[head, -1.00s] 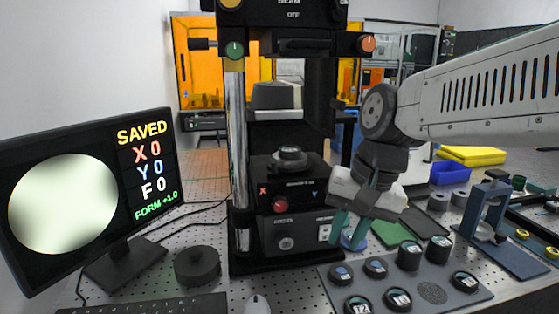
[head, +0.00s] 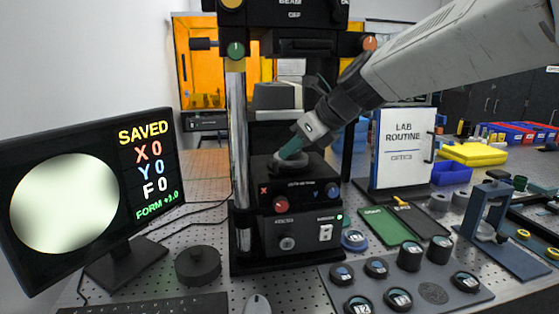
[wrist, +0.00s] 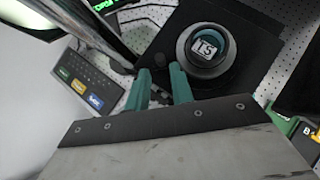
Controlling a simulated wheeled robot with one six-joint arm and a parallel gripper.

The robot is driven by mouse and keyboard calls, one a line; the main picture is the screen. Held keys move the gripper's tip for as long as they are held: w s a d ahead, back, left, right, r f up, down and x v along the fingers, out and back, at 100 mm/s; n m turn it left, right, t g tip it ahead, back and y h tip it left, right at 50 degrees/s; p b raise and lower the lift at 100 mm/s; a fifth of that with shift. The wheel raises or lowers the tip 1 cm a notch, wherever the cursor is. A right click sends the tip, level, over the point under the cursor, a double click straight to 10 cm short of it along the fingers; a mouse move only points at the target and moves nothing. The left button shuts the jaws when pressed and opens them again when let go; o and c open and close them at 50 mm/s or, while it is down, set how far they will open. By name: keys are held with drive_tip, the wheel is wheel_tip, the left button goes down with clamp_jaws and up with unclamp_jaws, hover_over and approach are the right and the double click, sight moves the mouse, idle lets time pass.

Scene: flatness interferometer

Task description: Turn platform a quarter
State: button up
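The platform (head: 290,167) is a dark round stage on the black block of the interferometer. In the wrist view its grey ring (wrist: 184,58) surrounds a round piece (wrist: 207,47) marked with letters. My gripper (head: 284,154) comes down from the upper right, its teal fingertips at the platform in the head view. In the wrist view the fingers of my gripper (wrist: 160,74) are apart with nothing held between them. One finger is close beside the left edge of the ring; I cannot tell whether it touches.
A monitor (head: 90,195) at left shows SAVED, X 0, Y 0, F 0. The chrome column (head: 238,160) stands left of the platform. A grey tray (head: 335,290) with several round pieces lies front right. A LAB ROUTINE board (head: 402,150) stands behind.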

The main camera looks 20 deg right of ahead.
sight(276, 163)
drive_tip(key=x, duration=0.5)
drive_tip(key=shift+w+a+f, duration=0.1)
drive_tip(key=shift+w+f, duration=0.05)
